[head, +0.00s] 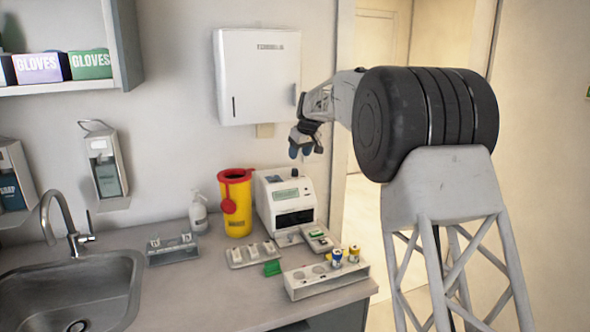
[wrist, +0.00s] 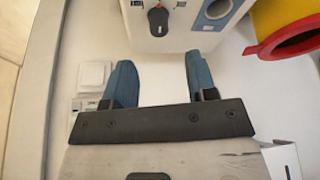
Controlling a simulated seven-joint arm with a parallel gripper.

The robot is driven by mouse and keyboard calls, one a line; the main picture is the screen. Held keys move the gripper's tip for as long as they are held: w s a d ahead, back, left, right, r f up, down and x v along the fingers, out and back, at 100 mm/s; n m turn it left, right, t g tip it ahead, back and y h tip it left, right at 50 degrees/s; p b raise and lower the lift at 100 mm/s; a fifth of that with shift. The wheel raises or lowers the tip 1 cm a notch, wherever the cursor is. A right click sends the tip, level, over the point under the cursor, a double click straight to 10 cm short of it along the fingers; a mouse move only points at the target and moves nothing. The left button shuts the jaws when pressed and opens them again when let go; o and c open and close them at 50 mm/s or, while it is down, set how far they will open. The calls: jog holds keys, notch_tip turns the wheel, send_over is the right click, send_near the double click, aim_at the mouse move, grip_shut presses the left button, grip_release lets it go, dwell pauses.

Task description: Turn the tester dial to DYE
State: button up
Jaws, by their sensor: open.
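The white tester (head: 283,205) stands at the back of the counter, with a small greenish screen on its front. A dark knob (head: 295,173) shows on its top. In the wrist view, the tester (wrist: 190,38) is at the top edge, partly cut off. Its black dial (wrist: 157,20) has a red mark, beside a blue-ringed round part. Dial lettering is not readable, so I cannot tell its setting. My gripper (head: 306,146) is above the tester, apart from it. In the wrist view, its blue fingers (wrist: 161,78) are spread and empty, below the dial in the picture.
A yellow bin with a red lid (head: 236,202) stands left of the tester. A tray (head: 255,254), a green piece (head: 272,268) and a vial rack (head: 325,280) lie in front. A wall dispenser (head: 258,75) hangs behind. A sink (head: 85,285) is at left.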

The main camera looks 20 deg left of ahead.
aim_at(295, 169)
jog(key=shift+f, duration=0.1)
jog(key=shift+x, duration=3.8)
jog(key=c, duration=0.9)
jog(key=shift+o, duration=0.2)
